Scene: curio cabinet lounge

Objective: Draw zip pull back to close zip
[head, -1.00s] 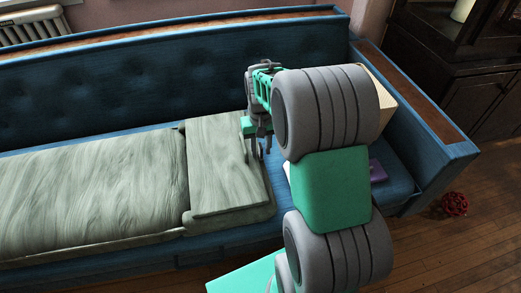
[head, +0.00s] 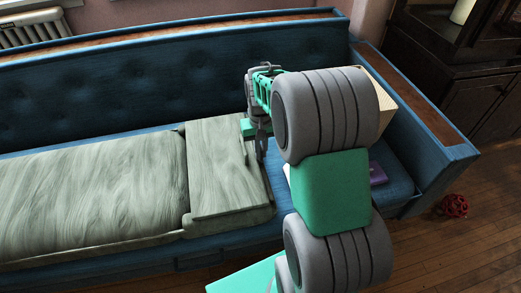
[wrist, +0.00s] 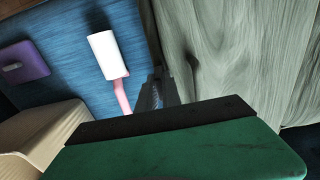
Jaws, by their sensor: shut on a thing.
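A grey-green, wood-patterned padded thing (head: 90,200) lies along the blue sofa seat, with a raised flat section (head: 220,165) at its right end. My gripper (head: 262,152) points down at the right edge of that section. In the wrist view my gripper (wrist: 156,92) shows as dark fingers close together beside the grey-green surface (wrist: 230,55). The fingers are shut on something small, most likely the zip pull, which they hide. I cannot make out the zip line itself.
The sofa's right arm (head: 415,95) rises beyond. A red wheel-shaped thing (head: 454,205) lies on the floor.

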